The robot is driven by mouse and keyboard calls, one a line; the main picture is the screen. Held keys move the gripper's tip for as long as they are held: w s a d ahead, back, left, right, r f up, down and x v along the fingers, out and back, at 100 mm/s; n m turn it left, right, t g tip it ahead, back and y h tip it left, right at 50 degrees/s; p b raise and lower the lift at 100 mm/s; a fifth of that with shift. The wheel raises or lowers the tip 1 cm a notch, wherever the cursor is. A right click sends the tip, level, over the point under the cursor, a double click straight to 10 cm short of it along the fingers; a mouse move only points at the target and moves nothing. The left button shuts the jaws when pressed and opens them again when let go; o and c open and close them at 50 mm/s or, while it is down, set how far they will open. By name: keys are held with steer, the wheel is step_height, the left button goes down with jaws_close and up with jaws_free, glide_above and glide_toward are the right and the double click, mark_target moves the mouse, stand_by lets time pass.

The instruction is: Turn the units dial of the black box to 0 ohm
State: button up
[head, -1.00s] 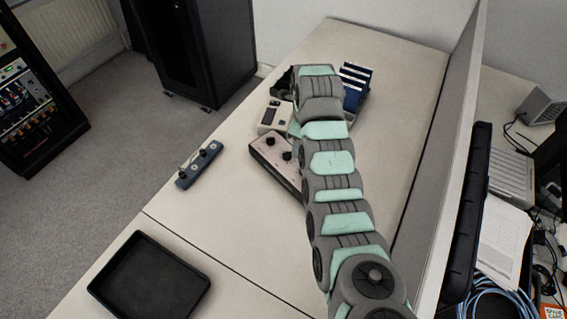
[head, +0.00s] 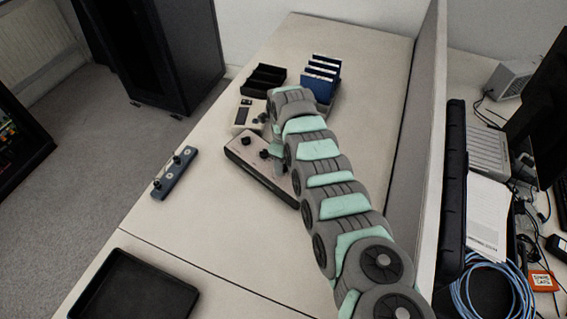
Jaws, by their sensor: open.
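The dark-sided box (head: 244,153) lies at an angle on the table in the head view, left of my arm. Its top panel is pale and pinkish, with black dials; two dials (head: 248,140) show near its upper edge. The rest of the panel is partly hidden by my arm, and no dial markings are legible. My gripper (head: 277,160) is open and points down over the box's right part, close to the panel. It is mostly hidden behind my wrist, so I cannot tell whether it touches a dial.
A pale meter (head: 243,115) stands just behind the box. Behind it are a black bin (head: 263,79) and a rack of blue cards (head: 322,72). A blue-grey bar (head: 175,173) lies left, a black tray (head: 135,288) in front. A partition (head: 420,130) bounds the right.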

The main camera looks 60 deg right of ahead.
steer(key=shift+f, duration=0.1)
jaws_close()
stand_by(0.6)
